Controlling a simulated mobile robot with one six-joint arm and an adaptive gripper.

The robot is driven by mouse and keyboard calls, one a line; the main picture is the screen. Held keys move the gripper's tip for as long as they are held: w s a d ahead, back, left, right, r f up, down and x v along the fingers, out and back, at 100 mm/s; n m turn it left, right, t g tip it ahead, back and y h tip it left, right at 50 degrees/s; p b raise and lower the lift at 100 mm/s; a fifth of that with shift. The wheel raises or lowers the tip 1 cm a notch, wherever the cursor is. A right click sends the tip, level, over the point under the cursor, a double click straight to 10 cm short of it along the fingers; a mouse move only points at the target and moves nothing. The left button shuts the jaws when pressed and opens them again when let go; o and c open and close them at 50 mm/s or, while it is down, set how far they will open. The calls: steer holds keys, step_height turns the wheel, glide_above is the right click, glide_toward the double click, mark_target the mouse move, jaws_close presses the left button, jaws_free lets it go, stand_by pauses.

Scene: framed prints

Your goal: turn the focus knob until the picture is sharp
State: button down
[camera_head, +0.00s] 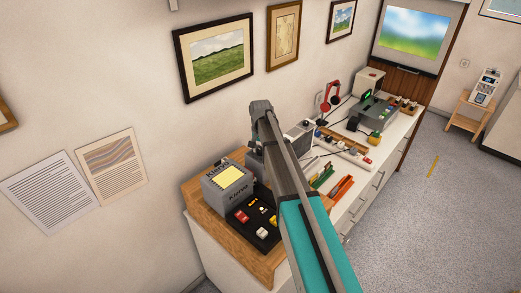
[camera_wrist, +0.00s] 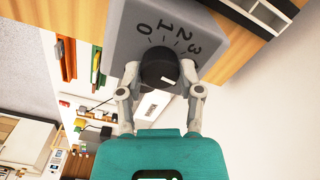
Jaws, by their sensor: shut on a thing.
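In the wrist view a black round knob (camera_wrist: 158,68) sits on the face of a grey box (camera_wrist: 135,30). The numbers 0, 1, 2 and 3 are printed around it with tick marks; no focus label is readable. My gripper (camera_wrist: 160,74) has one finger on each side of the knob and is shut on it. In the head view my arm largely hides the gripper, and the knob cannot be seen. The picture on the screen (camera_head: 415,28) at the back is blurred, with soft patches of blue, white, green and yellow.
Framed prints (camera_head: 214,58) hang above.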

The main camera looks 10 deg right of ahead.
steer(key=shift+n, duration=1.7)
steer(key=shift+c, duration=1.3)
jaws_free()
steer(key=shift+m, duration=0.4)
